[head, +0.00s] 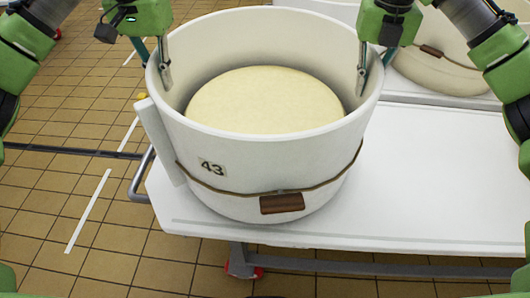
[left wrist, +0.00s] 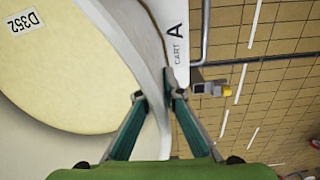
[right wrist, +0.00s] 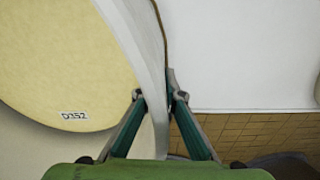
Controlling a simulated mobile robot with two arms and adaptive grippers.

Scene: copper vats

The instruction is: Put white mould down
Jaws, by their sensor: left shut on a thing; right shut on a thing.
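The white mould (head: 270,165) is a big round tub marked 43, with a cord and a brown wooden block around its outside. It is upright over the left end of a white cart top (head: 440,180); I cannot tell whether its base touches the top. A pale cheese (head: 265,100) lies inside; its D352 label shows in both wrist views. My left gripper (head: 165,75) is shut on the left rim, and the wall (left wrist: 152,75) runs between its fingers. My right gripper (head: 362,70) is shut on the right rim, with the wall (right wrist: 150,70) between its fingers.
The cart top right of the mould is clear. A grey handle (head: 141,175) sticks out at the cart's left end. Tiled floor (head: 60,200) with white line marks lies to the left.

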